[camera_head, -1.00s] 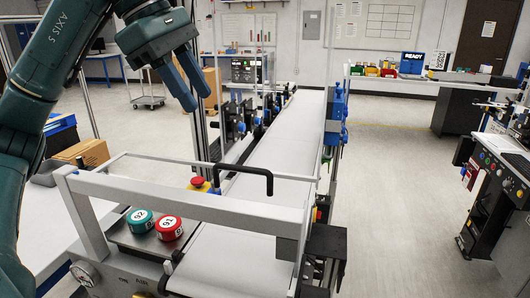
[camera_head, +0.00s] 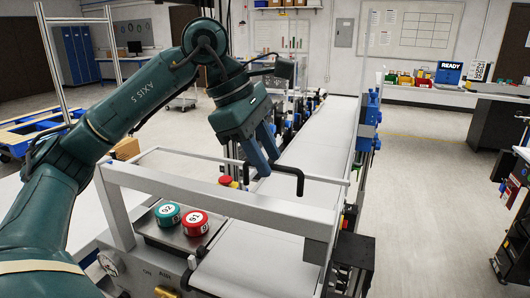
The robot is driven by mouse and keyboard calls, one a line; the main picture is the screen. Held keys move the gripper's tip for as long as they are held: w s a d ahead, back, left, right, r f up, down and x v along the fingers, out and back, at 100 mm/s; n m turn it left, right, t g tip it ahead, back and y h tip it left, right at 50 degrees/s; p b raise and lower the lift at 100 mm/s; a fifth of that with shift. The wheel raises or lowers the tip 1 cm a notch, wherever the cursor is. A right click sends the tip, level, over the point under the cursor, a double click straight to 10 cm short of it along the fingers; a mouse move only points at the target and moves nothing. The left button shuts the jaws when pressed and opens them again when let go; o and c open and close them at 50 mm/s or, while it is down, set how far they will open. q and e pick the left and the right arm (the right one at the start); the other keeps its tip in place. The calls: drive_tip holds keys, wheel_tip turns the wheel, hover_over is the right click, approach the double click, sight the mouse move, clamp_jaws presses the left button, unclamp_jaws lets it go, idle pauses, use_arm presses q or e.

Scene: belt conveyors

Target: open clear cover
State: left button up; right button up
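The clear cover has a pale grey frame (camera_head: 215,198) and spans the front of the belt conveyor; it looks shut. Its see-through panel is hard to make out. A black bar handle (camera_head: 298,180) stands on the cover's top. My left gripper (camera_head: 267,166) has two blue fingers pointing down, apart and empty. The fingertips overlap the left part of the handle in the picture; I cannot tell whether they touch it. My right gripper is out of view.
A green button (camera_head: 168,215) and a red button (camera_head: 195,222) sit on the panel left of the belt (camera_head: 245,262). A red emergency knob (camera_head: 225,181) is behind the frame. The belt (camera_head: 310,140) runs back clear. Open floor (camera_head: 425,200) lies to the right.

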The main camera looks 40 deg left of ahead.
use_arm(q)
drive_tip(key=shift+c, duration=0.5)
clamp_jaws()
